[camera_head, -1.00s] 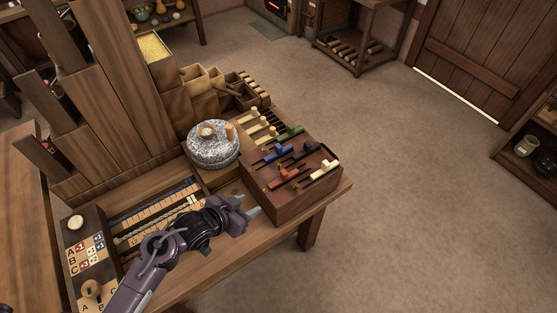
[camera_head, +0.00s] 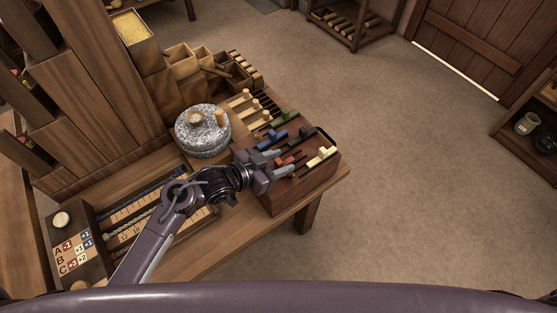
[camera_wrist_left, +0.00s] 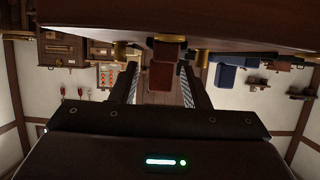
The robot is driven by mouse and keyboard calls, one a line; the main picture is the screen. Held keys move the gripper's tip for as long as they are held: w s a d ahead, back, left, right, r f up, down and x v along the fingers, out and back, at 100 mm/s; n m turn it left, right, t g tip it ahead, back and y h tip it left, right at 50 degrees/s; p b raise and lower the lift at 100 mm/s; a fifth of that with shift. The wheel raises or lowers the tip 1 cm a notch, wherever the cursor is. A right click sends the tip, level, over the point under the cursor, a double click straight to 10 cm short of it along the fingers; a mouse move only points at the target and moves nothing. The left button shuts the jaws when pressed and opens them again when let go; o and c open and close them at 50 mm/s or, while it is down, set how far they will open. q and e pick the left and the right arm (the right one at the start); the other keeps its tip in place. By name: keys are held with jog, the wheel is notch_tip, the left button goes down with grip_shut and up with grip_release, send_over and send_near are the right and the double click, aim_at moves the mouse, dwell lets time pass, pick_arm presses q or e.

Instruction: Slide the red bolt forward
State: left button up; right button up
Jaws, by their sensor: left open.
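The red bolt (camera_head: 288,160) lies on top of a dark wooden box (camera_head: 296,194) at the table's right end, partly hidden by my gripper in the head view. My left gripper (camera_head: 281,163) is open at the near left side of the box top, close to the red bolt. In the left wrist view the red bolt's dark red block (camera_wrist_left: 166,68) shows between the two spread fingers (camera_wrist_left: 161,88). I cannot tell whether either finger touches it. The blue bolt (camera_head: 273,140) also shows to the right in the wrist view (camera_wrist_left: 236,76). My right gripper is not in view.
Green (camera_head: 285,118), black (camera_head: 304,134) and cream (camera_head: 320,156) bolts share the box top with the red one. A round stone quern (camera_head: 203,142) stands left of the box. Open floor lies to the right.

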aim_at(292, 159)
pick_arm(q)
grip_shut()
jog(key=shift+w+d+b, duration=0.25)
jog(key=shift+w+d, duration=0.4)
jog(key=shift+d, duration=0.25)
jog(key=shift+w+d+b, duration=0.2)
jog(key=shift+w+d, duration=0.45)
jog(key=shift+d, duration=0.25)
jog(key=shift+r, duration=0.1)
pick_arm(e)
jog(key=shift+d+f, duration=0.1)
jog(key=shift+f, duration=0.3)
jog(key=shift+w, duration=0.1)
pick_arm(q)
grip_release()
jog(key=shift+d, duration=0.15)
